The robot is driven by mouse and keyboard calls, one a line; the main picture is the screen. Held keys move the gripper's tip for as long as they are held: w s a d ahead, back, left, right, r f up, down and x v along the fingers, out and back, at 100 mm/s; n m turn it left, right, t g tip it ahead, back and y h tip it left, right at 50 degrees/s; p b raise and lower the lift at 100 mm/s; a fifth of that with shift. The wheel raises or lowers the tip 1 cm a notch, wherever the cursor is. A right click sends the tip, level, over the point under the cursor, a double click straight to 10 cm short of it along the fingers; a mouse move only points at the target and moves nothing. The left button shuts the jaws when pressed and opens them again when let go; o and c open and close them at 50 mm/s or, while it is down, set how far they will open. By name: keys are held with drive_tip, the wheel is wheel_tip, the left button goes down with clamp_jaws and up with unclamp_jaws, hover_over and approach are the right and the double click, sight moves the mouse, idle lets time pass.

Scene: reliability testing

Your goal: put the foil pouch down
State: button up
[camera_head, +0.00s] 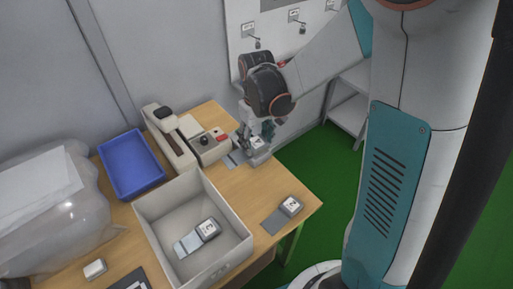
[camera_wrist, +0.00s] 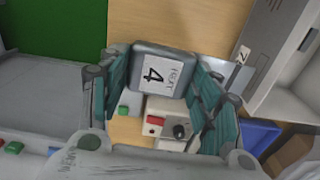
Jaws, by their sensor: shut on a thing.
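My gripper (camera_head: 259,137) is low over the back right part of the wooden table. In the wrist view my gripper (camera_wrist: 163,88) has its teal fingers on both sides of the foil pouch (camera_wrist: 149,88), a grey packet with a white label reading 4. The pouch also shows in the head view (camera_head: 257,144), partly hidden by the fingers. I cannot tell whether its underside touches the table. A flat grey piece (camera_head: 236,158) shows just left of it.
A control box with knob and red button (camera_head: 211,147) stands close to the left. A grey bin (camera_head: 151,238) holds a similar labelled packet. Another labelled packet (camera_head: 290,206) lies near the table's right corner. A blue tray (camera_head: 130,165) is farther left. Bare table (camera_head: 245,190) lies in front.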

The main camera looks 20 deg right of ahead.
sight(255, 142)
drive_tip(key=shift+r+p, duration=0.3)
drive_tip(key=shift+r, duration=1.15)
drive_tip(key=shift+a+r, duration=0.1)
drive_tip(key=shift+a, duration=0.1)
drive_tip(key=s+a+r+p, duration=0.2)
drive_tip(key=s+a+p, duration=0.1)
drive_tip(key=a, duration=0.9)
drive_tip(key=s+a+r+p, duration=0.1)
drive_tip(key=s+a+p, duration=0.25)
drive_tip(key=a, duration=0.75)
drive_tip(key=f+b, duration=0.4)
drive_tip(key=f, duration=0.2)
drive_tip(key=f+b, duration=0.4)
drive_tip(key=f, duration=0.3)
drive_tip(key=f+b, duration=0.5)
drive_tip(key=f, duration=0.1)
drive_tip(key=shift+w+a+f, duration=0.2)
drive_tip(key=shift+w+a, duration=0.05)
drive_tip(key=shift+w, duration=0.15)
drive_tip(key=shift+f+b, duration=0.45)
drive_tip(key=shift+f, duration=0.05)
drive_tip(key=shift+f, duration=0.15)
drive_tip(key=o, duration=0.7)
